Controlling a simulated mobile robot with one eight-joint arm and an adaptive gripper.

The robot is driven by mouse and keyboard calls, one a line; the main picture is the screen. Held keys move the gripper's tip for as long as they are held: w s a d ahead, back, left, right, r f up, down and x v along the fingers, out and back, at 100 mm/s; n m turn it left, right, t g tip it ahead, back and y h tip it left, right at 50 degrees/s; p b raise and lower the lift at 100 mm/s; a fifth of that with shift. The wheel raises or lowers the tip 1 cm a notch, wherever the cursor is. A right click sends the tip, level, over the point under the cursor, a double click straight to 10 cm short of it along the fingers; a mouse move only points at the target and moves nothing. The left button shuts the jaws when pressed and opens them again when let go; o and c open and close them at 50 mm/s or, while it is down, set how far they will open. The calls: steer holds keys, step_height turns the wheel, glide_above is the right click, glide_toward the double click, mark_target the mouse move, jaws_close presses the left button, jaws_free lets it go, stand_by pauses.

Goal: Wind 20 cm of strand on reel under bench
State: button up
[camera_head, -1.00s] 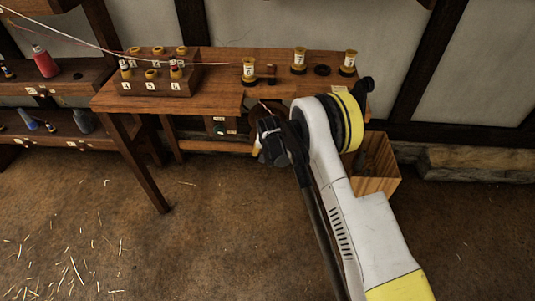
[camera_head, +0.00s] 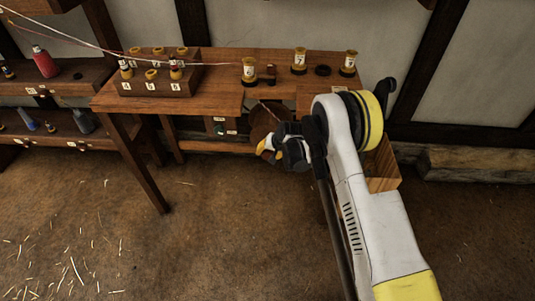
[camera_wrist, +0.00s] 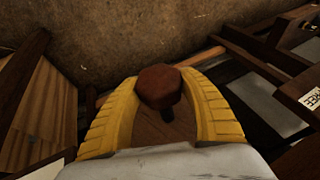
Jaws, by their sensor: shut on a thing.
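The reel (camera_head: 262,118) under the bench shows as a brown round disc in the head view, behind my gripper. My gripper (camera_head: 264,147) is in front of and just below it, with yellow fingertips. In the wrist view my gripper (camera_wrist: 160,105) has its two yellow ribbed fingers closed around a reddish-brown faceted knob (camera_wrist: 160,82), which looks like the reel's crank handle. A brown wooden surface shows below the knob. The strand (camera_head: 75,42) runs pale and thin from the upper left towards the bench; its end at the reel cannot be made out.
The bench (camera_head: 215,84) carries a rack of numbered bobbins (camera_head: 158,84) and several upright bobbins (camera_head: 300,60). A wooden crate (camera_head: 382,168) stands at the right behind my arm. A shelf (camera_head: 60,140) is at the left. The floor in front is open.

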steer(key=m+y, duration=0.1)
steer(key=y, duration=0.4)
steer(key=shift+t, duration=0.3)
steer(key=shift+y, duration=0.4)
steer(key=o, duration=1.3)
steer(key=shift+r, duration=0.1)
steer(key=shift+c, duration=0.2)
steer(key=v, duration=1.2)
steer(key=shift+s, duration=0.1)
